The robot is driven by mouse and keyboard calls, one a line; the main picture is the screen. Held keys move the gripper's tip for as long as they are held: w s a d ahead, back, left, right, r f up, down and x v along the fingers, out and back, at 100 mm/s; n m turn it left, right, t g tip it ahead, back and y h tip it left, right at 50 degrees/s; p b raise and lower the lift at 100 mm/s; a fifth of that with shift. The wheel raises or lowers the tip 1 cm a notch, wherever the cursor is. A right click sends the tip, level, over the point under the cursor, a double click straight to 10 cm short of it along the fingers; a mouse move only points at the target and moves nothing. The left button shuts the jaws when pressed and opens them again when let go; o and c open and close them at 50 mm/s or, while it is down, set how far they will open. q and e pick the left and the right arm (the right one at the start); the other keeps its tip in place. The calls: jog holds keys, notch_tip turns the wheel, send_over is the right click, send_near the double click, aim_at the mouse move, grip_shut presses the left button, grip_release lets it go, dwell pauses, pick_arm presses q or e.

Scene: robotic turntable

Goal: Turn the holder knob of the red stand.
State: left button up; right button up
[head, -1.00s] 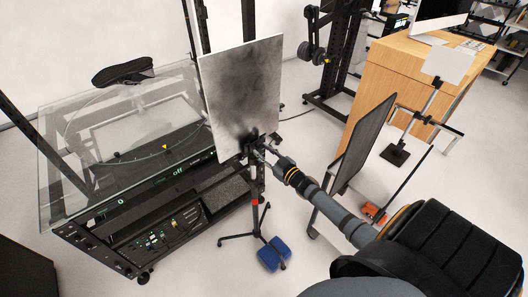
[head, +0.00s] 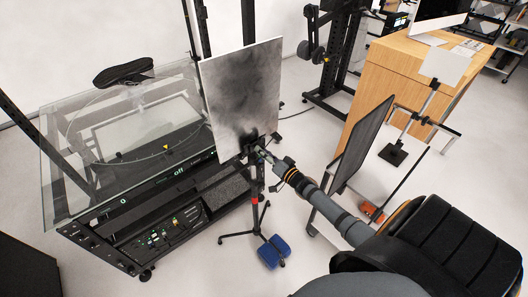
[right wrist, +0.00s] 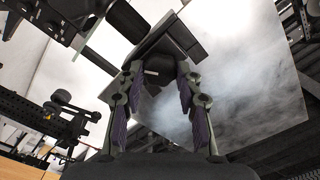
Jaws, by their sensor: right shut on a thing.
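The red stand (head: 254,200) is a black tripod stand with a red band on its pole, standing in front of the glass-topped table. Its holder carries a large grey, smudged panel (head: 240,95), upright and slightly tilted. My right gripper (head: 257,152) reaches in from the right to the holder at the panel's lower edge. In the right wrist view the two fingers of my right gripper (right wrist: 160,90) close around the dark holder knob (right wrist: 153,72). The knob is small and mostly hidden in the head view. My left gripper is not in view.
The glass-topped table (head: 60,170) stands to the left, close behind the panel. A blue weight (head: 273,251) lies by the stand's foot. A dark panel (head: 362,142) stands right of my right arm, and a wooden desk (head: 400,75) is behind it. Open floor lies between.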

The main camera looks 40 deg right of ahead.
jog(key=m+p, duration=0.1)
jog(key=m, duration=0.3)
jog(key=shift+f+m, duration=0.1)
jog(key=shift+m, duration=0.3)
dwell(0.4)
jog(key=o, duration=1.2)
jog(key=shift+c, duration=0.2)
jog(key=s+d, duration=0.1)
jog(key=s, duration=1.1)
jog(key=shift+d, duration=0.15)
